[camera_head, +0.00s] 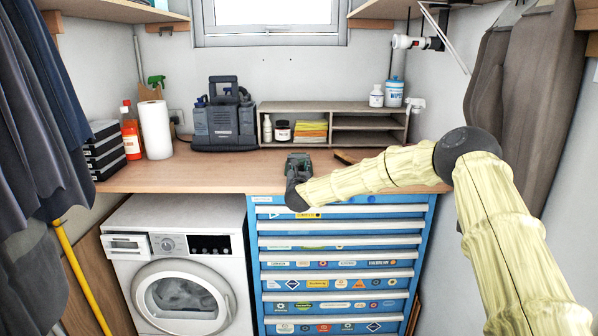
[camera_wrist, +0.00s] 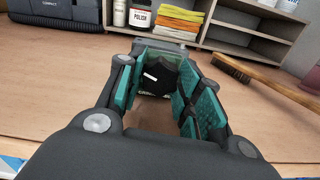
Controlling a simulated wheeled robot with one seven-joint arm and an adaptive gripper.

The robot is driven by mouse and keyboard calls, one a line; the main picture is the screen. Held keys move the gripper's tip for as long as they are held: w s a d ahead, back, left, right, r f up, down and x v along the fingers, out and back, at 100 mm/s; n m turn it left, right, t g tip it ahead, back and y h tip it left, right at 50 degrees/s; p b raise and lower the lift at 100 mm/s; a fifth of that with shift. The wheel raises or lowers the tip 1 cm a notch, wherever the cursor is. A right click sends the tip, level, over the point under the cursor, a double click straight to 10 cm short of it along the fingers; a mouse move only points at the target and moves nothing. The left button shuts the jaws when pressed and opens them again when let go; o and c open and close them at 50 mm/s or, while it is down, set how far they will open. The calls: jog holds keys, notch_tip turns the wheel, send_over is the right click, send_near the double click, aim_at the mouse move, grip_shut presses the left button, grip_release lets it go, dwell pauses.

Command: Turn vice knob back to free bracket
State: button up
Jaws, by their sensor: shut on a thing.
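My gripper (camera_wrist: 160,85) points forward over the wooden worktop, its teal-padded fingers spread around a dark thing. This black piece with a short white mark (camera_wrist: 158,76) appears to be the vice knob, and the gripper is shut on it. A grey edge just beyond it (camera_wrist: 160,46) appears to be part of the vice; most of the vice is hidden by the fingers. In the head view my gripper (camera_head: 298,162) is over the worktop's front part, above the blue tool chest, and covers the knob. I cannot make out the bracket.
A wooden-handled brush (camera_wrist: 262,82) lies to the right on the worktop (camera_head: 220,172). A shelf unit (camera_head: 335,106) with bottles and folded cloths stands behind. A grey machine (camera_head: 224,118) is at the back left. The worktop left of my gripper is clear.

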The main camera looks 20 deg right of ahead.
jog(key=shift+f+b, duration=0.15)
jog(key=shift+b, duration=0.15)
jog(key=n+b, duration=0.3)
jog(key=shift+f, duration=0.1)
jog(key=shift+r+n+b, duration=0.2)
jog(key=shift+n+b, duration=1.25)
jog(key=shift+n, duration=0.75)
jog(key=o, duration=1)
jog(key=shift+o, duration=0.2)
